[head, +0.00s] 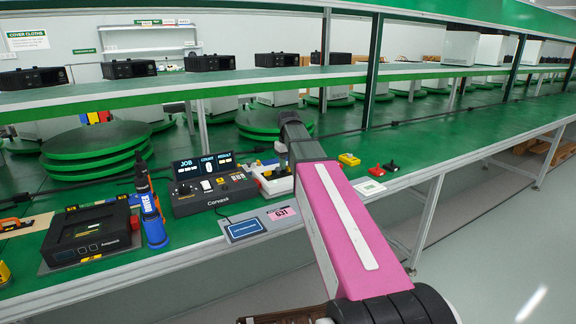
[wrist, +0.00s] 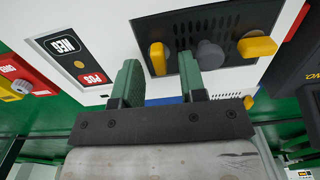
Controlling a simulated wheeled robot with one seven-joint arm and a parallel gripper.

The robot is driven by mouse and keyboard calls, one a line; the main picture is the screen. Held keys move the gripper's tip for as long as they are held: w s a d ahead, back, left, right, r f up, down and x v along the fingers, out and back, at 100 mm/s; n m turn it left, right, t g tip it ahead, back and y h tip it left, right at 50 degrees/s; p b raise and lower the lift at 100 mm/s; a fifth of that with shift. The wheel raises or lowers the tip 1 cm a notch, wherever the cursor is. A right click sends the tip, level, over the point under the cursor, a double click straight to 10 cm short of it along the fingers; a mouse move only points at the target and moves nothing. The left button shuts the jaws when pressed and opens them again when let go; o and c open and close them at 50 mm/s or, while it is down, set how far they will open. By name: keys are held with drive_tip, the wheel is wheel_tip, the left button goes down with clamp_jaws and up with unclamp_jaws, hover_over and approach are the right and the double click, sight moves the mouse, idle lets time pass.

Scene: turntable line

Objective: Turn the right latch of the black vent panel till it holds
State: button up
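In the wrist view the black vent panel (wrist: 215,35) is set in a white face, with a grey knob (wrist: 209,54) between two yellow latches. One latch (wrist: 158,58) is upright at picture left; the other (wrist: 257,46) lies sideways at picture right. Lettering nearby looks upside down, so the picture-left latch appears to be the panel's right one. My gripper (wrist: 157,62) is open, its green fingers on either side of that latch. Contact cannot be told. In the head view my arm hides most of the white unit (head: 272,181) and the panel.
A Convack console (head: 213,190) with a lit display stands left of the white unit. A blue bottle (head: 152,222) and a black device (head: 90,232) are farther left. Yellow (head: 349,160) and red (head: 375,171) parts lie right of my arm. A shelf runs above the green bench.

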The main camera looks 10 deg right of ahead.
drive_tip(key=shift+f, duration=0.25)
clamp_jaws()
